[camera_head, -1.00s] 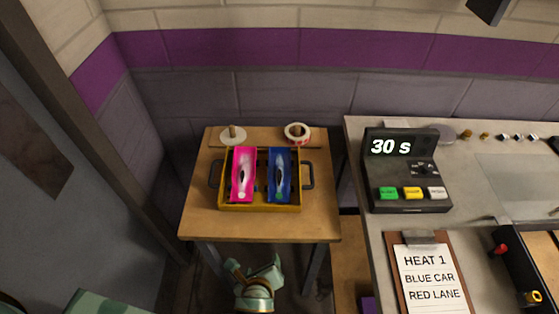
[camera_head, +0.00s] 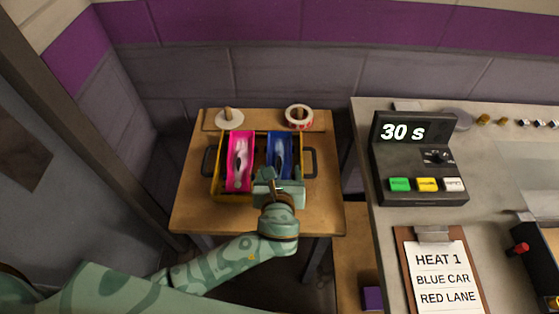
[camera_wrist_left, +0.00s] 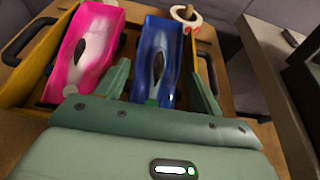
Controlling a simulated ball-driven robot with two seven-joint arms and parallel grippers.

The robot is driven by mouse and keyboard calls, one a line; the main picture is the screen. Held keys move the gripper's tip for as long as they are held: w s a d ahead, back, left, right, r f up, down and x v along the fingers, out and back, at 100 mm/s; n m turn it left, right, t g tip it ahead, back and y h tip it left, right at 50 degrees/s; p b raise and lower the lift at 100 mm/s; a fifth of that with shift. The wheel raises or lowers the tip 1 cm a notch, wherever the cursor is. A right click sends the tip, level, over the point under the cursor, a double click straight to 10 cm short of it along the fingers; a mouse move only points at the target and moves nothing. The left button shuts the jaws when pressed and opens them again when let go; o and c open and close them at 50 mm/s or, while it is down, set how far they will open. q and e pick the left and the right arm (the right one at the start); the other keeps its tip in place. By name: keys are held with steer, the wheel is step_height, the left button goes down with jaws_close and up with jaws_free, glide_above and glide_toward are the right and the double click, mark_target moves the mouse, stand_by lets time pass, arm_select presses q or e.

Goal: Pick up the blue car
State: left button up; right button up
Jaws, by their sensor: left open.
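The blue car (camera_head: 279,149) sits in the yellow tray (camera_head: 217,192) on the small wooden table, to the right of the pink car (camera_head: 240,162). My left gripper (camera_head: 278,178) is over the near end of the blue car and hides that end in the head view. In the left wrist view, the blue car (camera_wrist_left: 159,52) lies ahead between the two spread fingers of my left gripper (camera_wrist_left: 162,84). The fingers are open, one on each side of its near end. I cannot tell whether they touch it. My right gripper is out of view.
The pink car stands close to the left finger. The tray has dark side handles (camera_head: 310,163). A tape roll (camera_head: 299,116) and a white spool (camera_head: 229,119) stand behind it. A counter with a timer box (camera_head: 418,158) and clipboard (camera_head: 441,275) is at right.

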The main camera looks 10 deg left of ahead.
mark_target(279, 167)
arm_select(q)
steer(key=b+x, duration=0.1)
steer(key=x, duration=0.3)
steer(key=shift+a+f+b, duration=0.1)
steer(key=shift+f+b, duration=0.2)
steer(key=shift+b, duration=0.1)
steer(key=shift+w+a, duration=0.1)
steer(key=shift+w, duration=0.35)
steer(key=shift+c, duration=0.4)
